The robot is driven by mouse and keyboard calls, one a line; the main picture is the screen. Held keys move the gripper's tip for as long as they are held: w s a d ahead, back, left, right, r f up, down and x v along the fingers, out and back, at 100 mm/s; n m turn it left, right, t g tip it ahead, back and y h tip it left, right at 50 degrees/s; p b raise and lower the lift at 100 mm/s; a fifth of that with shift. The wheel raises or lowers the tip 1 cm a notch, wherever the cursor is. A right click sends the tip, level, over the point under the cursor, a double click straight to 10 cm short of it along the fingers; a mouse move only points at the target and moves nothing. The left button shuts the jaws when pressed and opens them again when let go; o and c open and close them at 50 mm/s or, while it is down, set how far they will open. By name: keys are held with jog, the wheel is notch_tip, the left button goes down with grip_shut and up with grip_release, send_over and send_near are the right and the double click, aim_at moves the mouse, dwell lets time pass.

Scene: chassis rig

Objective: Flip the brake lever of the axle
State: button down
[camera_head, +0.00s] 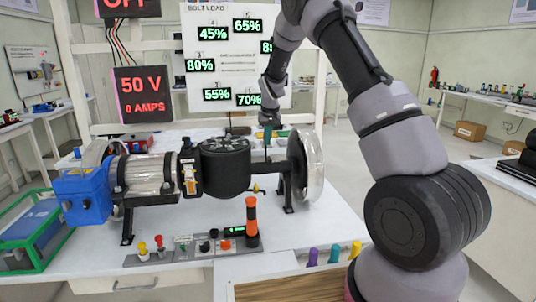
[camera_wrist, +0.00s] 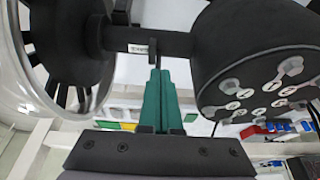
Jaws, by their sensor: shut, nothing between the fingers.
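The axle assembly stands on the white table, with a black round housing (camera_head: 226,167), a dark shaft (camera_head: 264,168) and a clear-rimmed wheel (camera_head: 313,165) at its right end. In the wrist view the shaft (camera_wrist: 176,44) runs between wheel hub and housing and carries a small white label (camera_wrist: 138,48). A thin dark tab (camera_wrist: 152,56) by the label looks like the brake lever. My gripper (camera_head: 268,130) is above and behind the shaft, pointing down. Its green fingers (camera_wrist: 158,78) are shut and empty, with their tips close to the tab; whether they touch it is unclear.
A blue motor block (camera_head: 83,195) ends the assembly at left. A panel with small knobs (camera_head: 160,254) and an orange-and-black cylinder (camera_head: 251,222) stand at the front. A green-framed box (camera_head: 37,232) is at far left. The wheel and housing flank my fingers closely.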

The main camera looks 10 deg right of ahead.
jog(key=shift+s+r, duration=0.2)
jog(key=shift+r, duration=2.35)
jog(key=s+d+r+m+t+y, duration=0.1)
jog(key=s+d+r, duration=0.2)
jog(key=s+r, duration=0.7)
jog(key=s+d+r+m+y, duration=0.1)
jog(key=s+d+r, duration=0.1)
jog(key=s+r, duration=0.75)
jog(key=s+m+t, duration=0.2)
jog(key=s, duration=2.2)
jog(key=shift+d+r, duration=0.3)
jog(key=shift+d, duration=0.15)
